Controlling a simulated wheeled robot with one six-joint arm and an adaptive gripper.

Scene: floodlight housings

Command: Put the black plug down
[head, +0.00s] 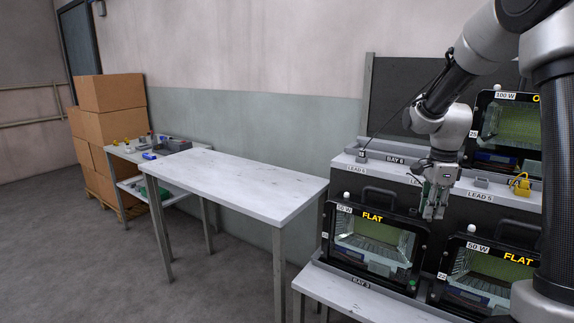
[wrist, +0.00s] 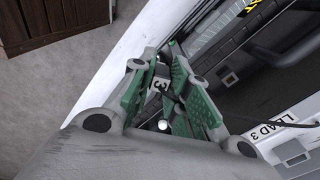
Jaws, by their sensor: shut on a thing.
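My gripper (head: 433,212) is in front of the upper bench's dark front panel, between two floodlight housings marked FLAT. In the wrist view its green-padded fingers (wrist: 165,82) are closed on a small dark thing, which I take to be the black plug (wrist: 172,93). The fingers mostly hide the plug, and I cannot make it out in the head view. A black lead (wrist: 262,126) runs from the right toward the fingers, past a LEAD 3 label (wrist: 287,130). The plug appears held above the lower shelf; whether it touches anything is unclear.
The left FLAT housing (head: 375,240) stands on the BAY 3 shelf, and the right FLAT housing (head: 478,275) is beside it. A yellow plug (head: 521,185) sits on the upper ledge. A bare white table (head: 240,180) stands left, with cardboard boxes (head: 108,130) beyond.

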